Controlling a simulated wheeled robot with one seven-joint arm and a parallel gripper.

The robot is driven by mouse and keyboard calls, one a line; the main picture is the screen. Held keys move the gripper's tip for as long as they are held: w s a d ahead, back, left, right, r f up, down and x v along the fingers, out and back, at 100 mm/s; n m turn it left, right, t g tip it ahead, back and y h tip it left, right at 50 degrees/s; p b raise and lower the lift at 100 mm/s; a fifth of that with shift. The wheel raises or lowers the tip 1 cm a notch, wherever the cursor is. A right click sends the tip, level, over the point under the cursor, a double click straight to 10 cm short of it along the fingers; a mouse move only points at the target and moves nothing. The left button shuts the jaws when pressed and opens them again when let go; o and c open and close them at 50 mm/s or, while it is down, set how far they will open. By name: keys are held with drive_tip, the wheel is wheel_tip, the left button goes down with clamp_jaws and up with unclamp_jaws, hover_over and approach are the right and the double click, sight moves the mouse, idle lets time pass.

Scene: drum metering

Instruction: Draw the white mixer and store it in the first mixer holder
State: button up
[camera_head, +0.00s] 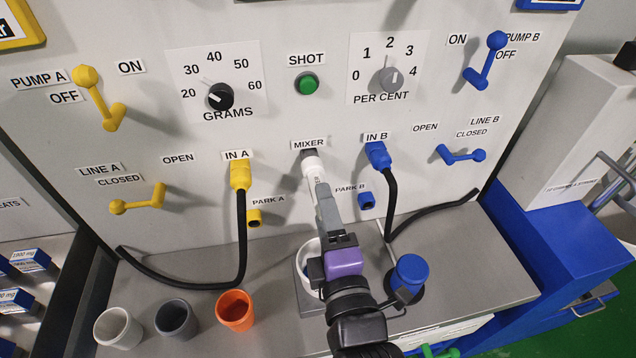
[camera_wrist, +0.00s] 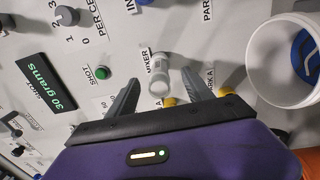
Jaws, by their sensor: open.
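The white mixer (camera_head: 314,172) sticks out of the panel at the MIXER label, its dark base at the outlet. It also shows nearly end-on in the wrist view (camera_wrist: 159,76). My gripper (camera_head: 325,205) is in front of the mixer. In the wrist view my gripper (camera_wrist: 157,85) is open, with one finger on each side of the mixer and visible gaps between. No mixer holder can be made out for certain in either view.
Yellow IN A (camera_head: 240,175) and blue IN B (camera_head: 377,155) hose connectors flank the mixer. A white bucket (camera_head: 304,268) stands below, partly behind my arm. A blue-capped container (camera_head: 411,272) is to its right. Several cups, including an orange one (camera_head: 235,311), stand front left.

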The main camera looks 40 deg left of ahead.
sight(315, 172)
drive_tip(key=b+x, duration=0.1)
drive_tip(key=x, duration=0.6)
drive_tip(key=shift+w+f, duration=0.1)
drive_tip(key=shift+w+a+r+b, duration=0.3)
drive_tip(key=shift+r, duration=0.05)
